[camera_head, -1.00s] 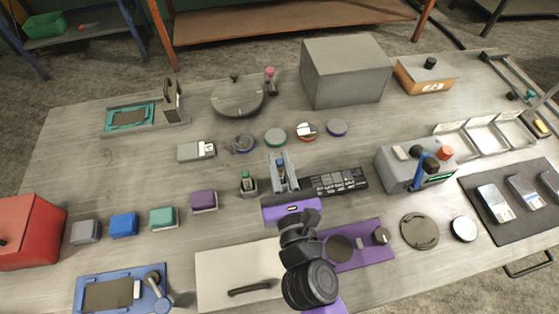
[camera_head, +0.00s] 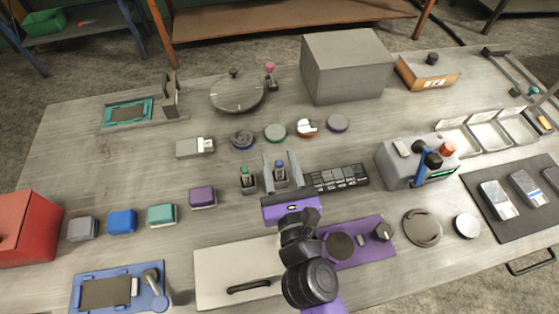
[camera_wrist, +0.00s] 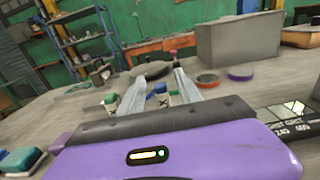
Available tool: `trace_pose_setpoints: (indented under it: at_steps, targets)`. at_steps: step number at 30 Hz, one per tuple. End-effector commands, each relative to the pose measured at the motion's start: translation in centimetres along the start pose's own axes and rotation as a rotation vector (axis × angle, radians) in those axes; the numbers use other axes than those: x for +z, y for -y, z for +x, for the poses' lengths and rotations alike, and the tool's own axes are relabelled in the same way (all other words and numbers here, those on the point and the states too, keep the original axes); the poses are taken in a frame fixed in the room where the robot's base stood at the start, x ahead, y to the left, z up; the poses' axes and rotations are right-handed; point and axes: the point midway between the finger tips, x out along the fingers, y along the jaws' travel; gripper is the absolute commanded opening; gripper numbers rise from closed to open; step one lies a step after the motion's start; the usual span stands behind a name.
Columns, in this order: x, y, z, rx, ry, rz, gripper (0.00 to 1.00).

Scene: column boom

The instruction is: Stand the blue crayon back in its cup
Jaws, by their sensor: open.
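The blue crayon (camera_head: 280,164) stands upright between the fingers of my gripper (camera_head: 280,162) in the head view. It appears to be in a small cup (camera_head: 281,183), partly hidden by the fingers. The fingers are open, one on each side of the crayon, with a gap showing around it. In the wrist view my gripper (camera_wrist: 159,80) is open too, with the cup small and partly hidden between the fingers. A second cup (camera_head: 248,187) with a green crayon (camera_head: 246,172) stands just to the left of my gripper.
A dark keypad (camera_head: 338,178) lies close to the right of my gripper. Several round discs lie behind it, including a green one (camera_head: 275,133). A purple block (camera_head: 203,197) is to the left. A large grey box (camera_head: 345,70) stands at the back.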

Motion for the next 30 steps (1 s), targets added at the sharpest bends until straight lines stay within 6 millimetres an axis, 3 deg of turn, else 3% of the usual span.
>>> trace_pose_setpoints:
  at_steps: [18, 30]
  targets:
    - [-0.1, 0.0, -7.3, 0.000, -0.001, 0.001, 0.41]
    - [0.0, 0.0, -7.8, 0.000, 0.000, 0.000, 0.41]
